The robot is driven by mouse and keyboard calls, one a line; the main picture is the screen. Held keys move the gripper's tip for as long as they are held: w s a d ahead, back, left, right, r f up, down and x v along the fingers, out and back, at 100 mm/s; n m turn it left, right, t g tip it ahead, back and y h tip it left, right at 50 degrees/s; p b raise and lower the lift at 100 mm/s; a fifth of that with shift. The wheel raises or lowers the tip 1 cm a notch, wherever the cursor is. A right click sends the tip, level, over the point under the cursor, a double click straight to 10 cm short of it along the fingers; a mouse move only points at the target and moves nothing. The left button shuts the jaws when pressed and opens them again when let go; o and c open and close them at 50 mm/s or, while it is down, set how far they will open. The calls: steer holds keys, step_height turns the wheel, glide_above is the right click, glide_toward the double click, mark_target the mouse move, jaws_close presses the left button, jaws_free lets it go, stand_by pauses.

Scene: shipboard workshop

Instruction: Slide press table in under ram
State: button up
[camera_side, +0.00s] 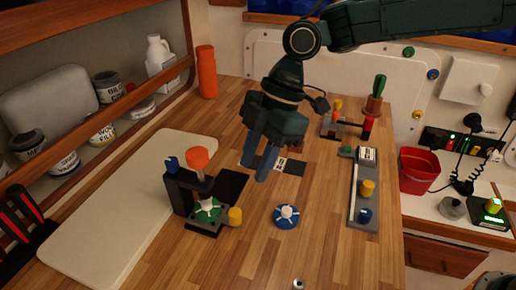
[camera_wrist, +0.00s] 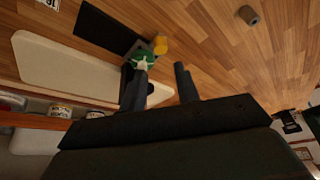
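The press stands on the wooden bench, with a black frame (camera_side: 181,191) and an orange-topped ram (camera_side: 198,160). At its foot is the dark press table (camera_side: 206,229), carrying a green disc (camera_side: 208,211) with a white piece on top. A yellow knob (camera_side: 235,216) sits at the table's right. My gripper (camera_side: 256,171) is open and empty, raised above the bench to the right of the press. In the wrist view, the green disc (camera_wrist: 146,57) and yellow knob (camera_wrist: 160,45) show beyond my open fingertips (camera_wrist: 161,68). I cannot tell how exactly the disc lines up under the ram.
A blue disc (camera_side: 287,217) with a white top lies right of the press. A grey fixture (camera_side: 361,195) with yellow and blue knobs stands further right. A cream board (camera_side: 120,205) lies left of the press. The bench front is mostly clear.

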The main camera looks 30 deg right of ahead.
steer(key=shift+v, duration=1.25)
steer(key=s+d+r+m+t, duration=0.1)
steer(key=s+d+r+m, duration=0.15)
steer(key=d, duration=0.25)
steer(key=s+d+r+m+t+h, duration=0.1)
steer(key=s+d+r+m, duration=0.1)
steer(key=d+r+m, duration=0.3)
steer(key=s+d+m+t, duration=0.1)
steer(key=s+d+m, duration=0.15)
steer(key=d, duration=0.35)
steer(key=s+d+f+m+t+h, duration=0.3)
steer(key=s+d+m, duration=0.6)
steer(key=s+d, duration=0.6)
steer(key=shift+s+f+m, duration=0.35)
steer(key=shift+f+m, duration=0.05)
steer(key=shift+f, duration=0.05)
